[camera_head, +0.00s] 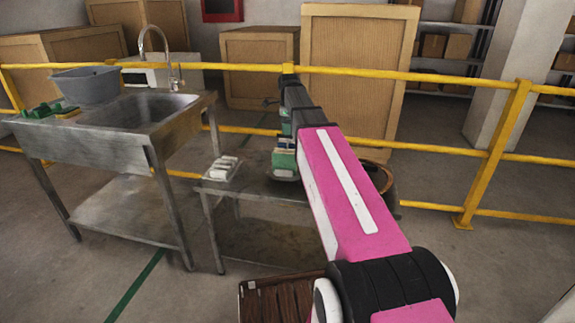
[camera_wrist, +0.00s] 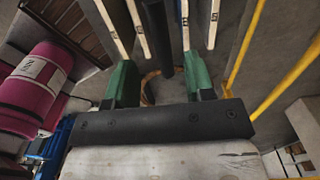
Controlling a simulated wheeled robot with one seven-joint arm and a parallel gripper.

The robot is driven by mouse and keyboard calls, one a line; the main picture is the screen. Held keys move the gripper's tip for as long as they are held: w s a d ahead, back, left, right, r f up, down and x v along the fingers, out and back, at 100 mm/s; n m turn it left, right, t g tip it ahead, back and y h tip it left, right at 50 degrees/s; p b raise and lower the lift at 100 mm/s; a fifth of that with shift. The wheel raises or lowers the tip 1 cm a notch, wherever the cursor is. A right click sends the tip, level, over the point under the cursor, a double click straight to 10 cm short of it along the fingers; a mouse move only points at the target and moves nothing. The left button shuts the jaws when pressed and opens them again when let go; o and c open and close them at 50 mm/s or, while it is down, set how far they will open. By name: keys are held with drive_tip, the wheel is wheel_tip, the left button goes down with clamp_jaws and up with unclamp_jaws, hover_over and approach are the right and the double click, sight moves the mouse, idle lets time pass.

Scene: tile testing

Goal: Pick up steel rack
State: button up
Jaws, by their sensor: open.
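A small, low rack-like object (camera_head: 222,168) holding several pale pieces lies on the left end of the low dark table (camera_head: 252,187). I take it for the steel rack, but its material is too small to make out. My gripper (camera_wrist: 159,76) is open, its two green fingers apart in the wrist view. Pale strips with dark marks and a dark bar show beyond and between the fingers; I cannot tell what they belong to. In the head view my pink arm reaches over the table's right side and hides part of it. The gripper is right of the rack, not visibly touching it.
A steel sink table (camera_head: 150,135) with a grey tub (camera_head: 86,86) and tap stands left of the low table. Yellow railing (camera_head: 450,77) runs behind, with large wooden crates (camera_head: 355,60) beyond. A brown slatted wooden piece (camera_head: 275,298) lies in front. Floor at right is clear.

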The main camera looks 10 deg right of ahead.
sight(288, 138)
drive_tip(key=shift+w+a+f, duration=0.1)
drive_tip(key=shift+w+f, duration=0.05)
drive_tip(key=shift+f, duration=1.45)
drive_tip(key=shift+w+a+f, duration=0.1)
drive_tip(key=shift+w+f, duration=0.05)
drive_tip(key=shift+f, duration=1.4)
drive_tip(key=shift+r, duration=0.1)
clamp_jaws()
